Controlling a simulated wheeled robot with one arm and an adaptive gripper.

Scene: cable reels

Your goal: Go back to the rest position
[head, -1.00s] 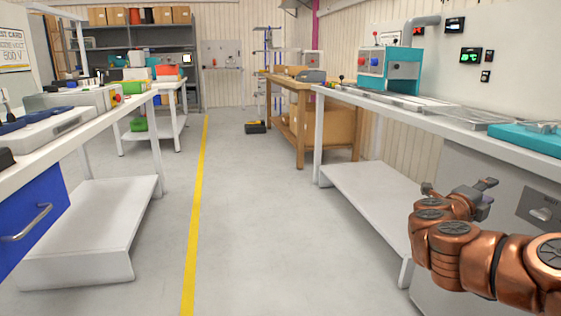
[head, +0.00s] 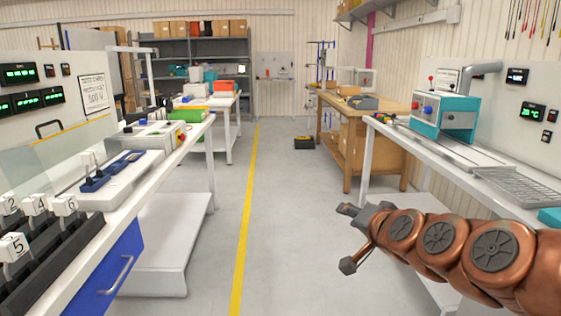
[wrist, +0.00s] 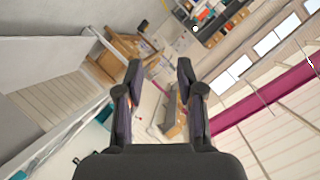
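My arm reaches in from the right of the head view, in front of the right bench. My gripper (head: 348,238) is at its left end, in the air over the floor beside the bench. In the wrist view my gripper (wrist: 160,75) shows two dark fingers spread apart with nothing between them. The wrist view is tilted, with the room lying at a slant behind the fingers.
The right bench (head: 420,140) carries a teal machine (head: 445,117). The left bench (head: 160,170) holds black racks with numbered tags (head: 14,247). A wooden table (head: 350,115) stands farther back. The aisle with a yellow line (head: 246,200) is clear; a dark box (head: 304,142) lies beyond.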

